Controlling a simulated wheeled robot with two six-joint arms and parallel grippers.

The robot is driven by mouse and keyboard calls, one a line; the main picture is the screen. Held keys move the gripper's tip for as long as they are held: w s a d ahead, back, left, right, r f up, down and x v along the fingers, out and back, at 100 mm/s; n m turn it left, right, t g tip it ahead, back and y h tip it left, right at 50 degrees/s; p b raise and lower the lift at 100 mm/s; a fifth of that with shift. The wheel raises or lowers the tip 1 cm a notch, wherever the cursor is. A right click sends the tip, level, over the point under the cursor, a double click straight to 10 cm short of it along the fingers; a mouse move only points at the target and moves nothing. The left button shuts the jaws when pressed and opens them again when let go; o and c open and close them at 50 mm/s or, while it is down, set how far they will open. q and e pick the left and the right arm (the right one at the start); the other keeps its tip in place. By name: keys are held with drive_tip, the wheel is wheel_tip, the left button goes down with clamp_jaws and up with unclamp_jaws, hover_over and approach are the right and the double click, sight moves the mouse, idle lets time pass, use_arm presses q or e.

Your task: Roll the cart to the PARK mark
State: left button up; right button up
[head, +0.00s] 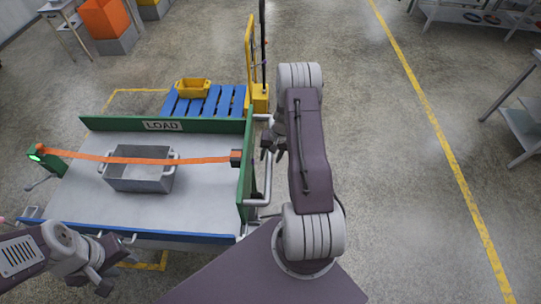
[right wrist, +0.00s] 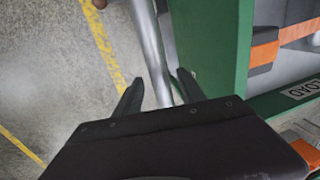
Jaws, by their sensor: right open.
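The cart (head: 205,200) has a grey deck, green end walls, a blue edge and a LOAD sign. An upright silver handle bar (head: 267,180) stands along its right green wall. My right gripper (head: 272,150) is at the bar's upper part. In the right wrist view the bar (right wrist: 147,40) runs between the open fingers of the right gripper (right wrist: 157,80), and I see no clear grip on it. My left gripper (head: 113,268) is at the cart's near left edge, its dark fingers apart and apparently empty. No PARK lettering is visible.
A grey bin (head: 138,178) sits on the deck, with an orange strap (head: 115,159) stretched above it. A blue pallet (head: 205,102) with a yellow bin (head: 193,87) lies behind. Yellow floor lines (head: 140,90) show around the cart. Open floor lies to the right, before a shelf (head: 522,125).

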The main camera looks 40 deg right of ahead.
drive_tip(key=shift+s+r, duration=0.1)
drive_tip(key=shift+s, duration=0.1)
drive_tip(key=shift+c, duration=0.4)
drive_tip(key=c, duration=0.5)
drive_tip(key=shift+w, duration=0.15)
clamp_jaws()
drive_tip(key=shift+w, duration=0.1)
drive_tip(key=shift+w, duration=0.1)
